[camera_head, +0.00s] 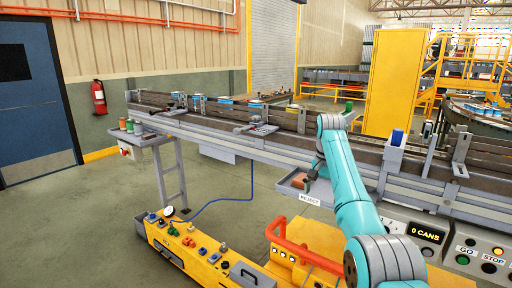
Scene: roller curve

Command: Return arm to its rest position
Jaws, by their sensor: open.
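My teal and grey arm (350,190) rises from the bottom right and bends at a grey joint near the conveyor's front side. My gripper (309,186) hangs below that joint, small and dark, with its jaws open. It is over or beside the grey tray (289,190) marked REJECT; the exact gap cannot be told. A reddish-brown item (299,180) shows in the tray next to the gripper, apparently not held.
The roller conveyor (225,125) crosses the view behind the arm, with several cans on it. A blue item (397,137) stands to the right. The yellow cart (205,262) with an orange rail and the button panel (470,256) lie low in front. Floor at left is clear.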

